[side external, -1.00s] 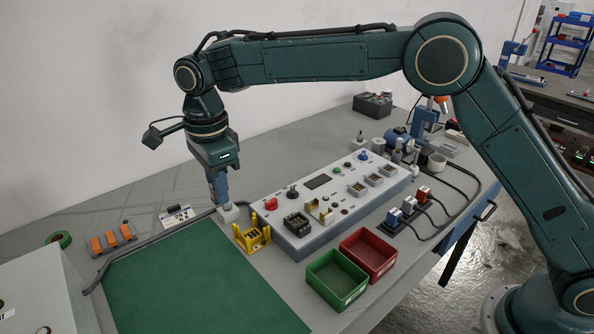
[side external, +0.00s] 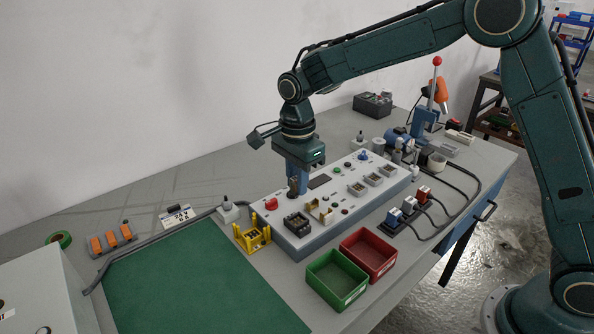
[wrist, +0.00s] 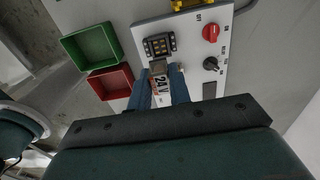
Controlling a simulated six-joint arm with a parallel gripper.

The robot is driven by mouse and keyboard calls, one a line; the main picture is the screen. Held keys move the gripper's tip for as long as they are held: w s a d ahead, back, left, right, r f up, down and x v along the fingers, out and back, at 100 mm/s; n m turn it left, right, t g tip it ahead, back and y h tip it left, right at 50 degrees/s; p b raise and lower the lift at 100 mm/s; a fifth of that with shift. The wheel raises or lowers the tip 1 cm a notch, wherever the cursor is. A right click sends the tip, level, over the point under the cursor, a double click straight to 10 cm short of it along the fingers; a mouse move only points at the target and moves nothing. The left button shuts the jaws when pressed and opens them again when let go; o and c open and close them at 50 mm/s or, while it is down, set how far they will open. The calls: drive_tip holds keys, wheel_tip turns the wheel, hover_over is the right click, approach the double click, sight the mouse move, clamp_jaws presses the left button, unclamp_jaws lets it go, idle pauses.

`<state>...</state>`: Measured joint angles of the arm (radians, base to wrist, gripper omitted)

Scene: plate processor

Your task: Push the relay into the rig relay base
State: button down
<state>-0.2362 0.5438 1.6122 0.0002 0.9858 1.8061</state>
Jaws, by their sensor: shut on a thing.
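The relay (wrist: 161,88) is a clear-looking block with a "24V" label, gripped between the two blue fingers of my gripper (wrist: 160,88) in the wrist view. In the side view my gripper (side external: 296,188) points down over the rig panel, behind the relay base; the relay is hard to make out there. The relay base (side external: 297,224) is a black socket with contact slots near the front-left end of the panel. In the wrist view the relay base (wrist: 158,46) lies just beyond the relay, empty. A gap between relay and base cannot be judged exactly.
The grey rig panel (side external: 292,243) also carries a red knob (side external: 271,203), an open beige module (side external: 321,212) and several sockets. A yellow holder (side external: 252,236) stands to its left. Green (side external: 334,280) and red (side external: 369,253) bins stand in front. The green mat (side external: 190,285) is clear.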

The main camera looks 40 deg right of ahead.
drive_tip(key=shift+f, duration=0.2)
hover_over(298, 222)
drive_tip(key=shift+w+f, duration=0.15)
drive_tip(key=shift+f, duration=2.65)
drive_tip(key=shift+f, duration=1.35)
idle(0.7)
drive_tip(key=c, duration=1.5)
unclamp_jaws()
drive_tip(key=o, duration=0.3)
drive_tip(key=shift+f, duration=0.1)
wheel_tip(298, 222, up, 14)
drive_tip(key=shift+r, duration=0.15)
